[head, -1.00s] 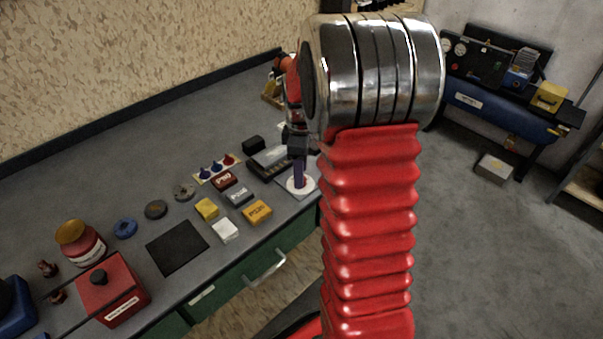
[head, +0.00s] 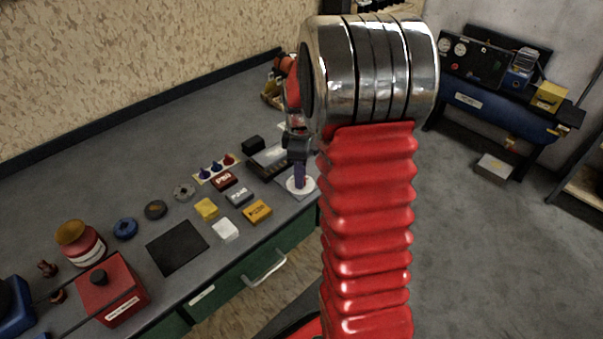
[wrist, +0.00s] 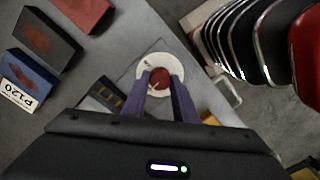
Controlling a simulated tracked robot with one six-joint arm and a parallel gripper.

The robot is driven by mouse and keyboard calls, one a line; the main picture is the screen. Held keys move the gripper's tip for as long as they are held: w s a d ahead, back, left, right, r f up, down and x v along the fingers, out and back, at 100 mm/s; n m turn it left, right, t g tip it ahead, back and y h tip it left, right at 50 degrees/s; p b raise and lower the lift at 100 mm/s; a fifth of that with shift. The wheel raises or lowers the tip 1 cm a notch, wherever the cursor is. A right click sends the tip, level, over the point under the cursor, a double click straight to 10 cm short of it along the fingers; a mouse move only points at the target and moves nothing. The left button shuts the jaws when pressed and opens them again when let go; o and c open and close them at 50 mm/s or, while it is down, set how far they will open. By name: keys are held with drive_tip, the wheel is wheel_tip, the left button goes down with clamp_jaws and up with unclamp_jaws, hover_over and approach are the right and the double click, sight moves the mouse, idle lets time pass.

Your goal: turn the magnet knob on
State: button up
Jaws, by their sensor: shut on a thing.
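The magnet knob (wrist: 160,76) is a small red knob on a round white dial plate (wrist: 147,66) with short marks on it. In the head view the white plate (head: 295,191) sits near the bench's front edge, partly behind my arm. My gripper (wrist: 160,84) has two purple fingers, one on each side of the red knob, and is shut on it. In the head view my gripper (head: 299,184) points down onto the plate, and its fingers cover most of the knob. I cannot tell the knob's turn angle.
Small labelled boxes, including a yellow one (head: 257,211) and a blue-grey one (head: 239,194), stand left of the knob. A strip with coloured knobs (head: 217,168) lies behind them. A black mat (head: 177,248) lies further left. A green drawer (head: 250,272) is below the bench edge.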

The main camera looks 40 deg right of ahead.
drive_tip(key=shift+d, duration=0.2)
drive_tip(key=shift+c, duration=0.4)
drive_tip(key=shift+a, duration=0.1)
drive_tip(key=shift+m, duration=0.5)
drive_tip(key=m, duration=0.8)
drive_tip(key=shift+r, duration=0.1)
drive_tip(key=m, duration=0.4)
drive_tip(key=shift+m, duration=0.3)
drive_tip(key=shift+w+m, duration=0.1)
drive_tip(key=shift+m, duration=2.2)
drive_tip(key=shift+a, duration=0.1)
